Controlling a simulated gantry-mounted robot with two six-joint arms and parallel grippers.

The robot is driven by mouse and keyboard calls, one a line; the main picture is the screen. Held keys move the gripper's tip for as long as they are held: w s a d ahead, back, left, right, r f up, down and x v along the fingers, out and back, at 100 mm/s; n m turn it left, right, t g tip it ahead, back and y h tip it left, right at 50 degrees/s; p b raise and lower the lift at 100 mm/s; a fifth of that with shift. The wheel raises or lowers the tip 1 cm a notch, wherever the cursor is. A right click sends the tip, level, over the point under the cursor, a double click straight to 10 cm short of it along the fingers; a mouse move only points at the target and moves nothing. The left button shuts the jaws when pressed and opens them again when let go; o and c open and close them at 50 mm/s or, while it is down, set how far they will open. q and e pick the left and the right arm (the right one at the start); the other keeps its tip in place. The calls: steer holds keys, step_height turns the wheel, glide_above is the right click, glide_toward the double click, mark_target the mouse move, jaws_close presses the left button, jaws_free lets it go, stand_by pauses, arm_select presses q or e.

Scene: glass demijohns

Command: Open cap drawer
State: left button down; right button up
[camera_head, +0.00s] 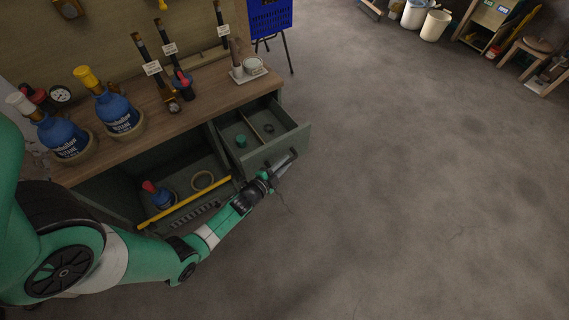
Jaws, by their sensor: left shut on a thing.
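The cap drawer (303,133) is a grey-green drawer at the right end of the wooden workbench. It is pulled out and its inside shows from above. A divider splits it, with a green cap (241,141) in the left part and a dark ring (268,128) in the right part. My left gripper (286,162) is at the drawer's front and is shut on its handle, which is mostly hidden by the fingers. My right gripper is not in view.
On the bench (180,113) stand blue bottles (119,114) with yellow and white caps, and labelled tools. Below, an open bay with a yellow front bar (196,206) holds a blue bottle with a red top (162,197) and a ring (203,181).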

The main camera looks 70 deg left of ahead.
arm_select(q)
steer(key=c, duration=0.8)
jaws_free()
steer(key=shift+a, duration=0.1)
steer(key=shift+s+d+r, duration=0.15)
steer(key=shift+s+d, duration=0.05)
steer(key=shift+s, duration=0.1)
steer(key=p+v, duration=0.4)
steer(key=v, duration=0.7)
steer(key=shift+p, duration=0.3)
